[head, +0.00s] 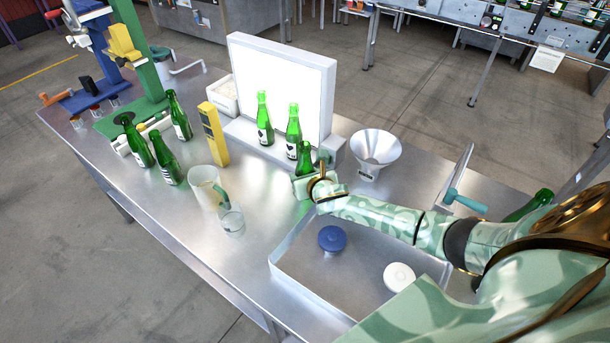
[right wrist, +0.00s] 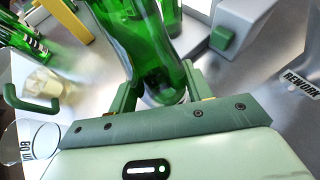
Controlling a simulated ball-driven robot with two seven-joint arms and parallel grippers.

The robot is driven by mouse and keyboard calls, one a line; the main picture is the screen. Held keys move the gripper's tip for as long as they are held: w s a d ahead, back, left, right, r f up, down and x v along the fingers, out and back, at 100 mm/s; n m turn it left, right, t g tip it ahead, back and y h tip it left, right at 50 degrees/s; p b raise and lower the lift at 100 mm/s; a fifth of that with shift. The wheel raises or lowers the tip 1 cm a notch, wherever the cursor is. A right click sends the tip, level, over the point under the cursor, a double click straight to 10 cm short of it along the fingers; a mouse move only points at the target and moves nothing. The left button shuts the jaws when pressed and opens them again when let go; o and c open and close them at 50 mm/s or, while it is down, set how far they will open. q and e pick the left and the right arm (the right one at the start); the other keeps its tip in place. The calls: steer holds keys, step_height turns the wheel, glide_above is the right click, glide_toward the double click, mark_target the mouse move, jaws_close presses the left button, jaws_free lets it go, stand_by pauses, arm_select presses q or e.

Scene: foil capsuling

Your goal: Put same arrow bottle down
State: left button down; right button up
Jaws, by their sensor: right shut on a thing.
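My right gripper (head: 308,184) is shut on a green glass bottle (head: 304,158) at the front right of the bright white panel. In the right wrist view the bottle (right wrist: 150,50) sits between the two green fingers (right wrist: 160,92). Its base is hidden in the head view, so I cannot tell whether it touches the surface. Two green bottles with pale labels stand on the panel's ledge, one at the left (head: 264,122) and one nearer the held bottle (head: 293,133). Arrow marks are too small to read. My left gripper is not in view.
The white panel (head: 315,68) stands behind the bottles. A funnel-shaped bin (head: 375,148) is to the right. A yellow post (head: 213,135), a pitcher (head: 203,187), a beaker (head: 231,220) and several bottles (head: 168,163) are left. A tray (head: 278,262) lies in front.

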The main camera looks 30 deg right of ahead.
steer(key=shift+f+b, duration=0.45)
steer(key=shift+f, duration=0.1)
steer(key=o, duration=1.3)
steer(key=shift+o, duration=0.3)
steer(key=shift+s+r, duration=0.1)
steer(key=shift+s, duration=0.05)
